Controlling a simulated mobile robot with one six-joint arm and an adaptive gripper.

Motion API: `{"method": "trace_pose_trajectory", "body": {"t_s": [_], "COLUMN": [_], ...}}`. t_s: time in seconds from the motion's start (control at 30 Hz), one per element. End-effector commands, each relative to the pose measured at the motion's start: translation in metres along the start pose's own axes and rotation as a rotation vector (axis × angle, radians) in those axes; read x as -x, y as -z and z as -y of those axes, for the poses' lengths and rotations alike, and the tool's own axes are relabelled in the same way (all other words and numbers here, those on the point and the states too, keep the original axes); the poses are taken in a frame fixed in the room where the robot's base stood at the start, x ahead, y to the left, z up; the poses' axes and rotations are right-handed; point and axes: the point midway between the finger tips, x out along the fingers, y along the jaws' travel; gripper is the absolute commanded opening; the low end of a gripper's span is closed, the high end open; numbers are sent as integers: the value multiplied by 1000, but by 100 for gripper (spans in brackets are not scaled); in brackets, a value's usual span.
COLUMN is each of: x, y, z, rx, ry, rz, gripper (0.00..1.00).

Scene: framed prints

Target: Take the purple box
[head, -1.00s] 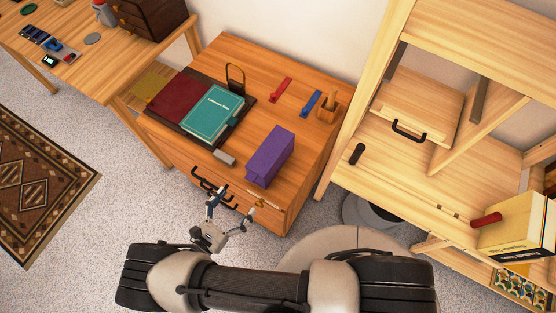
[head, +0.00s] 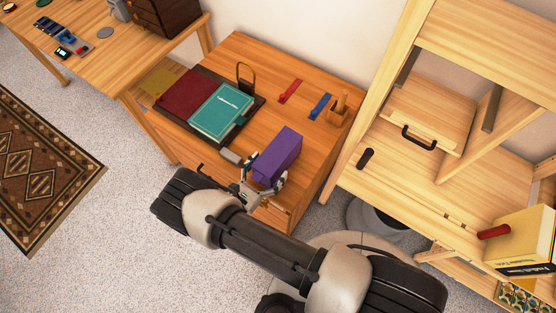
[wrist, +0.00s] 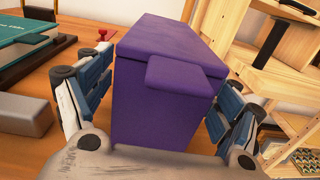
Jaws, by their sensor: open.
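The purple box (head: 278,155) lies on the wooden cabinet top near its front edge. It also fills the middle of the wrist view (wrist: 165,95), with its lid and front flap facing me. My gripper (head: 265,182) is open at the near end of the box. In the wrist view my gripper (wrist: 155,110) has one blue-padded finger on each side of the box. A gap shows at the left finger; the right finger looks close to the box, and I cannot tell if it touches. The far end of the box is hidden in the wrist view.
A grey block (head: 231,157) lies just left of the box. A teal book (head: 221,111) and a dark red one (head: 187,93) lie on a dark mat. Red (head: 290,91) and blue (head: 320,106) items lie behind. A wooden shelf unit (head: 400,187) stands to the right.

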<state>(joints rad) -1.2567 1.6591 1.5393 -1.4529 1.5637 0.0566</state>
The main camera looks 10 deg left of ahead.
Motion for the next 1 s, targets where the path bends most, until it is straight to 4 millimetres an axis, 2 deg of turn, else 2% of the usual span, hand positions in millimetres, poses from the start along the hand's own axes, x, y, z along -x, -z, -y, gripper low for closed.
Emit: {"method": "trace_pose_trajectory", "body": {"t_s": [0.1,0.2,0.47,1.0], "x": [-18,-27,-28,-28], "y": [2,2,2,2], "z": [1,1,0,0], "rx": [0,-1,0,0], "ry": [5,3,0,0], "rz": [0,0,0,0], "gripper": [83,83,83,47]}}
